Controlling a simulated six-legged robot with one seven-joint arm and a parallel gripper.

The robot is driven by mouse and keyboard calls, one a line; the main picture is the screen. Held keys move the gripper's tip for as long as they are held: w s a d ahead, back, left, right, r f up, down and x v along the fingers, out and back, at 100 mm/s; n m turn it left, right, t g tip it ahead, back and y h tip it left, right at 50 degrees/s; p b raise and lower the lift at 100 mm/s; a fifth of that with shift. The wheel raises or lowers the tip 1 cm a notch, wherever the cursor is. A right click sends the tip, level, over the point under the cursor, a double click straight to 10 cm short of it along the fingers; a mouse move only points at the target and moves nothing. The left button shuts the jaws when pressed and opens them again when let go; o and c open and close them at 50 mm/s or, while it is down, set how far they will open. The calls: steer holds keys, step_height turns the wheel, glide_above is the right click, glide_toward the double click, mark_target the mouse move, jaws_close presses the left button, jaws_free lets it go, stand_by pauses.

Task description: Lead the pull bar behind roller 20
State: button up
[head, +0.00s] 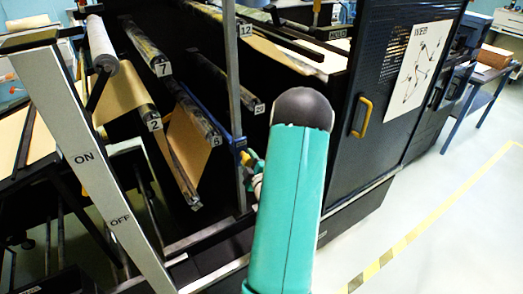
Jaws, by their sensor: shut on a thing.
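The blue pull bar (238,142) shows its near end beside roller 6 (213,137), in front of the grey upright post. Most of its length is hard to make out against the rollers. My gripper (247,157) is at this near end and shut on it; the wrist and fingers are largely hidden behind my teal arm. Roller 20 (253,101) lies farther right and higher than the bar's end, with its numbered end facing me. Brown kraft paper (188,142) hangs below roller 6 and runs down to a low roller.
Roller 2 (148,112), roller 7 (155,58) and roller 12 (244,31) stick out nearby. The grey post (233,75) stands left of roller 20. A dark cabinet with a yellow handle (363,117) stands right. The floor at the lower right is clear.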

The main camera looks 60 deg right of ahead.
steer(key=s+d+r, duration=0.3)
steer(key=s+d, duration=0.1)
steer(key=d, duration=0.3)
steer(key=s+d+r, duration=0.3)
steer(key=s+d, duration=0.1)
steer(key=d, duration=0.4)
steer(key=shift+d+r, duration=0.2)
steer(key=shift+r, duration=0.1)
steer(key=r, duration=0.3)
steer(key=d+r, duration=0.1)
steer(key=r, duration=0.1)
steer(key=shift+s+r, duration=0.1)
steer(key=shift+s, duration=0.2)
steer(key=shift+a, duration=0.1)
steer(key=a+r, duration=0.1)
steer(key=w+a+r, duration=0.2)
steer(key=r, duration=0.1)
steer(key=shift+a, duration=0.1)
stand_by(0.6)
